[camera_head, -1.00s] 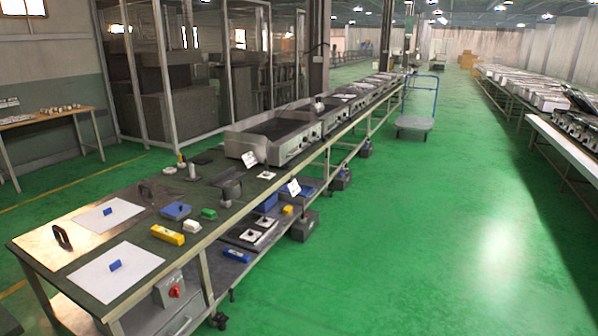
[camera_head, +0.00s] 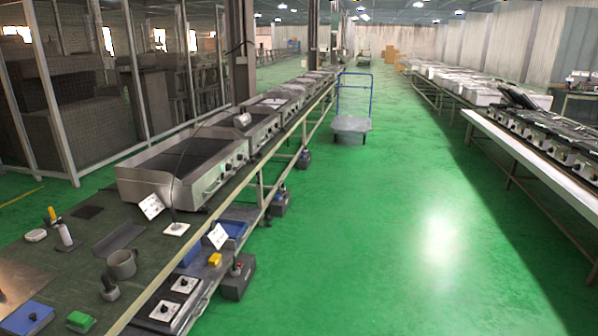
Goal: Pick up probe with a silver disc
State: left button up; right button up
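No part clearly reads as a probe with a silver disc; the small parts are too coarse to tell. Candidates on the dark workbench (camera_head: 135,212) at the left are a small upright whitish cylinder on a dark base (camera_head: 66,234) and a short dark grey cylinder (camera_head: 110,289) near the front edge. A grey mug-like part (camera_head: 121,264) stands just behind the latter. A white square plate (camera_head: 176,229) with a thin dark wire rising from it lies by the nearest griddle. Neither of my grippers is in view.
A steel griddle (camera_head: 183,167) stands on the bench, with more units behind. A blue block (camera_head: 27,317) and green block (camera_head: 80,321) lie near. A lower shelf holds a black unit (camera_head: 172,300). Green floor (camera_head: 400,230) is open on the right; a blue-handled cart (camera_head: 352,124) stands farther off.

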aim_at(177, 227)
jog(key=i+u, duration=0.15)
jog(key=i, duration=0.3)
jog(key=i+u, duration=0.15)
jog(key=i, duration=0.3)
jog(key=i+l+u, duration=0.15)
jog(key=i, duration=0.3)
jog(key=i+l+u, duration=0.2)
jog(key=i, duration=0.25)
jog(key=i+j+u, duration=0.1)
jog(key=i+u, duration=0.2)
jog(key=u, duration=0.15)
jog(key=i+u, duration=0.3)
jog(key=u, duration=0.15)
jog(key=i+l+u, duration=0.15)
jog(key=i+u, duration=0.15)
jog(key=u, duration=0.2)
jog(key=i+l+u, duration=0.2)
jog(key=u, duration=0.25)
jog(key=i+l+u, duration=0.3)
jog(key=i+u, duration=0.15)
jog(key=i+l, duration=0.05)
